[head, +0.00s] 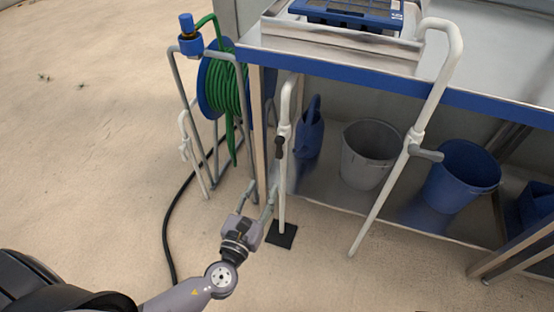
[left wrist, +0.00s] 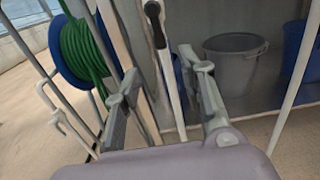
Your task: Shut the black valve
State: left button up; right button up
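The black valve (head: 279,147) is a short black lever on a thin white standpipe (head: 283,195) that rises from a black foot plate (head: 282,235). In the head view the lever points downward, close along the pipe; how far it sticks out toward me is hard to tell. The lever also shows in the left wrist view (left wrist: 155,24), at the top middle. My left gripper (head: 262,190) is open and empty, in front of the standpipe and lower than the lever. In the left wrist view its fingers (left wrist: 165,88) spread on either side of the pipe. My right gripper is out of view.
A green hose reel (head: 225,90) stands left of the blue-edged bench (head: 400,88). Another white pipe (head: 383,190) with a grey lever (head: 426,154) stands to the right. A grey bucket (head: 368,158) and a blue bucket (head: 460,178) sit under the bench. A black hose (head: 168,220) lies on the floor.

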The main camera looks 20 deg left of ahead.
aim_at(278, 156)
pick_arm(q)
jog(key=w, duration=1.1)
jog(key=shift+w+d, duration=0.2)
jog(key=shift+w, duration=0.1)
jog(key=shift+c, duration=0.2)
grip_shut()
